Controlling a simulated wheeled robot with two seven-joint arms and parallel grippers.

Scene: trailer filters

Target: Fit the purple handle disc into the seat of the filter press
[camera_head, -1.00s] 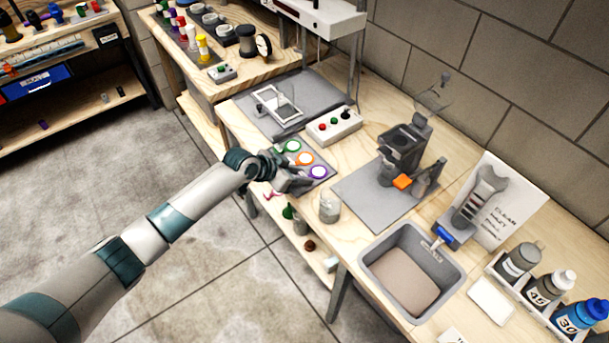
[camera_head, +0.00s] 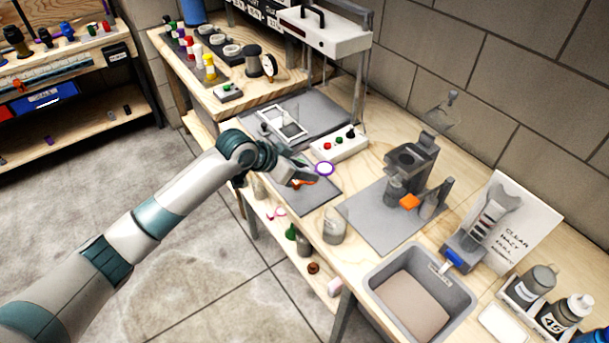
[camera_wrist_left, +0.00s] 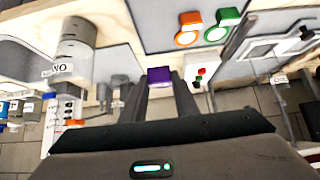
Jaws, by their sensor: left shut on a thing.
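The purple handle disc (camera_head: 325,169) is a white round disc with a purple rim, held above the bench. My left gripper (camera_head: 312,172) is shut on its handle. In the left wrist view, the purple handle (camera_wrist_left: 159,75) sits between my two fingertips (camera_wrist_left: 160,84). The filter press (camera_head: 411,162) is a dark grey stand on a grey mat, to the right of my gripper and apart from it. It has an orange part (camera_head: 409,202) low at its front. The inside of its seat is not clear. My right gripper is out of view.
An orange disc (camera_wrist_left: 188,30) and a green disc (camera_wrist_left: 222,25) lie on a small grey mat (camera_head: 318,196). A button box (camera_head: 340,144) stands behind, a glass jar (camera_head: 334,226) in front. A grey sink (camera_head: 462,297) and bottles are at right.

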